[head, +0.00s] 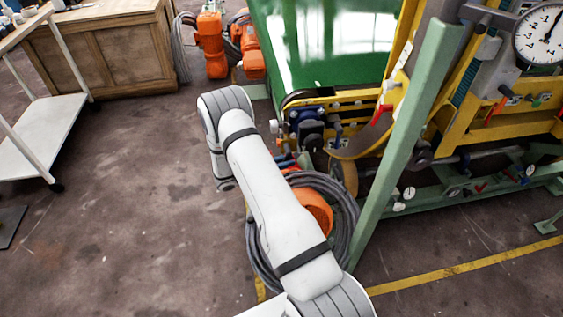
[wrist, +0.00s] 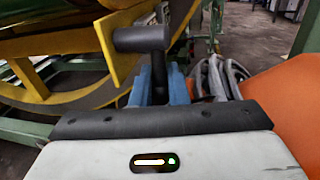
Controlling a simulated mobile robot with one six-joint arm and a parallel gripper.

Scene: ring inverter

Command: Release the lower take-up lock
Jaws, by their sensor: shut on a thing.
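In the wrist view, a black T-shaped handle (wrist: 140,39) stands upright in front of a yellow frame. It appears to be the handle of the lower take-up lock; no label shows. My gripper (wrist: 160,87) has blue fingers on either side of the handle's stem and is shut on it. The crossbar sticks out above the fingers. The foot of the stem is hidden behind the fingers and my wrist. In the head view, my white arm reaches toward the lower left part of the machine, and I cannot clearly make out the grip there.
A coil of grey cable (head: 346,205) lies around an orange part (head: 317,212) beside my arm. A green post (head: 405,140) slants up at the right. A red lever (head: 382,113) sits on the yellow frame (head: 357,97).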

